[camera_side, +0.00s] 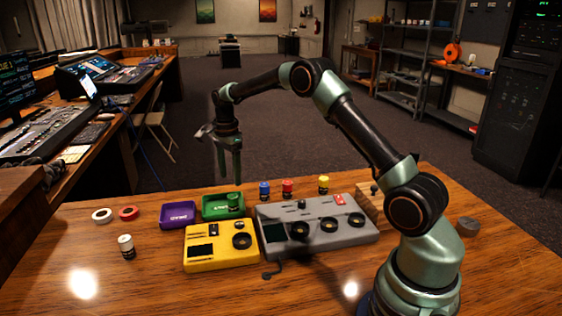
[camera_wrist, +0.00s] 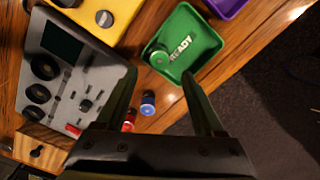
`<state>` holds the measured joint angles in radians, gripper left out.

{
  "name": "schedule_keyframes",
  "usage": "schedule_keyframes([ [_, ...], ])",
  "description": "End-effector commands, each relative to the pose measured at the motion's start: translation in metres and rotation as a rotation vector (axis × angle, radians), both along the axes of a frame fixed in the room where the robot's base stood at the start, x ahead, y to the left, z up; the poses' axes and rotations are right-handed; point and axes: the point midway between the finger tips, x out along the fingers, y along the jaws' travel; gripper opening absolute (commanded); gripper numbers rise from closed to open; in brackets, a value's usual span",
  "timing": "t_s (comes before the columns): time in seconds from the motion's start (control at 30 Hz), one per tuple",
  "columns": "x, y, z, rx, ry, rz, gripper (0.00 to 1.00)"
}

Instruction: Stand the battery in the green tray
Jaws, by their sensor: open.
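A green-topped battery (camera_side: 234,203) stands upright in the green tray (camera_side: 209,209), towards its right side. In the wrist view the same battery (camera_wrist: 158,55) shows its round top near one edge of the tray (camera_wrist: 205,43), beside the word READY. My gripper (camera_side: 229,178) points down above the tray, apart from the battery. In the wrist view its two fingers (camera_wrist: 159,74) are spread with nothing between the tips.
Blue (camera_side: 264,191), red (camera_side: 288,189) and yellow (camera_side: 323,184) batteries stand behind the grey mixer box (camera_side: 300,255). A yellow box (camera_side: 215,262), purple tray (camera_side: 178,222), white battery (camera_side: 126,247) and two tape rings (camera_side: 129,213) are nearby. The front-left desk is clear.

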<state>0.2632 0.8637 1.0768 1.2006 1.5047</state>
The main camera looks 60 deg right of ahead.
Motion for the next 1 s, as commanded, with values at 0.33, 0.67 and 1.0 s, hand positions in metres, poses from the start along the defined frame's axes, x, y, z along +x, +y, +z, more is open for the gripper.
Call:
schedule_keyframes([
  [0.33,-0.001,0.002,0.038,-0.001,-0.006,0.016,0.70],
  [0.67,-0.038,0.044,0.111,-0.049,-0.113,0.419,0.70],
  [1.0,-0.119,0.095,0.162,-0.164,-0.238,0.968,0.70],
])
